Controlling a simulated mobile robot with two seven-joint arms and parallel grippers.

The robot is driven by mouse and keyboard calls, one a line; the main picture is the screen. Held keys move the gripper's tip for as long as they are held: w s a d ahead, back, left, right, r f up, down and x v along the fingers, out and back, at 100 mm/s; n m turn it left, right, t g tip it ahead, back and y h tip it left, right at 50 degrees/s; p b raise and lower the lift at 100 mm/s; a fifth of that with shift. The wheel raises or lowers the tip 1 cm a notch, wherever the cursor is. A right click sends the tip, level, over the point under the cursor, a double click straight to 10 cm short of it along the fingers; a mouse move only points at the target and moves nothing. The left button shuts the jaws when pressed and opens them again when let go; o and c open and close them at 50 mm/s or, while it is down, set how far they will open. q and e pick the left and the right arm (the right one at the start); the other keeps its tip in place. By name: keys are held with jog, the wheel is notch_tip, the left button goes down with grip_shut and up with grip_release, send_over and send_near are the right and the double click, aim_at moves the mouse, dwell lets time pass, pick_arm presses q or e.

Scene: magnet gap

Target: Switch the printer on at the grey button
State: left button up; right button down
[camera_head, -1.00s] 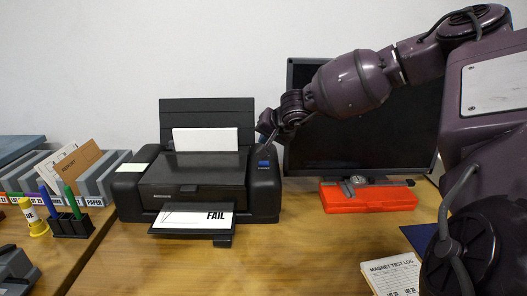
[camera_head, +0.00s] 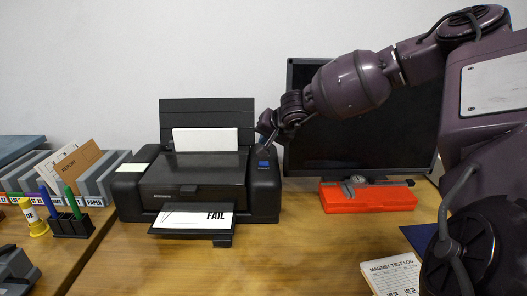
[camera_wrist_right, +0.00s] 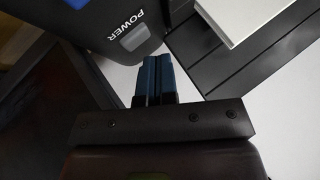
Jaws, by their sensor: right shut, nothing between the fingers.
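The black printer (camera_head: 192,172) stands on the wooden table, with a sheet marked FAIL (camera_head: 195,217) in its front tray. A small blue panel (camera_head: 264,163) shows on its right top; it is partly visible in the right wrist view (camera_wrist_right: 70,12). In that view the grey button (camera_wrist_right: 133,41) lies beside the word POWER. My right gripper (camera_head: 266,138) is above the printer's right rear, behind the blue panel. Its blue fingertips (camera_wrist_right: 148,60) are together and empty, apart from the button in the picture. The button is too small to make out in the head view.
A dark monitor (camera_head: 400,130) stands behind my right arm. A red case (camera_head: 368,198) with a caliper lies before it. A magnet test log (camera_head: 392,275) is at front right. Pens and folders (camera_head: 78,165) stand at left. The table's front middle is clear.

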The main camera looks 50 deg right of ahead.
pick_arm(q)
jog(key=shift+w+r, duration=0.1)
jog(key=shift+r, duration=0.1)
pick_arm(e)
jog(key=shift+f, duration=0.8)
dwell(0.8)
jog(key=shift+r, duration=0.1)
pick_arm(q)
jog(key=shift+w+r+p, duration=0.3)
jog(key=shift+r+p, duration=0.1)
jog(key=shift+r, duration=0.1)
pick_arm(e)
jog(key=shift+r, duration=0.75)
pick_arm(q)
jog(key=shift+w+r+t+p, duration=0.3)
jog(key=shift+r+p, duration=0.1)
jog(key=shift+r, duration=0.25)
jog(key=shift+w+r+t+p, duration=0.2)
jog(key=shift+w+r+p, duration=0.15)
jog(key=shift+r, duration=0.3)
pick_arm(e)
jog(key=shift+r, duration=2.5)
